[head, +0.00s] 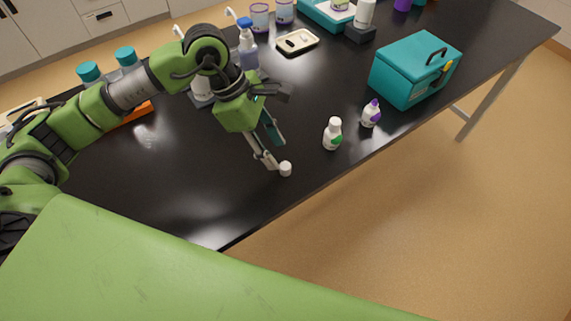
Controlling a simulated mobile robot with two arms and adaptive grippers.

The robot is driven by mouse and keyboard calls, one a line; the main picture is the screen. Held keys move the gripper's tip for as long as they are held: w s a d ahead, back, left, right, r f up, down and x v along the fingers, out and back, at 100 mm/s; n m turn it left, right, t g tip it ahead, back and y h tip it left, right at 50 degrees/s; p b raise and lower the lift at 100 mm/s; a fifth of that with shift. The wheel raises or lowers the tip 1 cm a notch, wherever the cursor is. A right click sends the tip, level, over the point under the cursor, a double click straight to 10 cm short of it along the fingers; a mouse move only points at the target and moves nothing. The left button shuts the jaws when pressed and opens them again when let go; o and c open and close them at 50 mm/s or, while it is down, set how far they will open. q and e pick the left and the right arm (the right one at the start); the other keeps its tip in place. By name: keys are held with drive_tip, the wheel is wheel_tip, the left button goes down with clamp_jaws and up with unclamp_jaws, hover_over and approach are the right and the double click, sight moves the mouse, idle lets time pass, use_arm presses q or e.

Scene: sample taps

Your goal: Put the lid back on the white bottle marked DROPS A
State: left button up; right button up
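A small white bottle with a green patch on its label (332,136) stands upright near the table's front edge. Its lettering is too small to read, and I cannot tell whether its white top is bare. A small white lid (286,169) sits on the table to the left of and nearer than this bottle. My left gripper (277,154) reaches down beside the lid with its fingers spread. One fingertip is right by the lid, and I cannot tell whether they touch. My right gripper is out of view.
A white bottle with a purple cap (371,114) stands just right of the green-marked one. A teal box with a handle (404,82) is further right. A cream tray (297,42) and a spray bottle (248,52) stand behind. The black table (190,190) is clear around the lid.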

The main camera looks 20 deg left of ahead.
sight(285, 166)
use_arm(q)
drive_tip(key=shift+d+f, duration=0.15)
drive_tip(key=shift+f, duration=0.2)
drive_tip(key=shift+d+f+p, duration=0.15)
drive_tip(key=shift+f+p, duration=0.15)
drive_tip(key=x, duration=0.1)
drive_tip(key=p+x, duration=0.1)
drive_tip(key=x, duration=0.1)
drive_tip(key=shift+w+d+f, duration=0.1)
drive_tip(key=shift+w+f, duration=0.1)
drive_tip(key=shift+f, duration=0.1)
drive_tip(key=shift+d+f+p, duration=0.1)
drive_tip(key=shift+f+p, duration=0.2)
drive_tip(key=shift+f, duration=0.1)
drive_tip(key=c, duration=0.7)
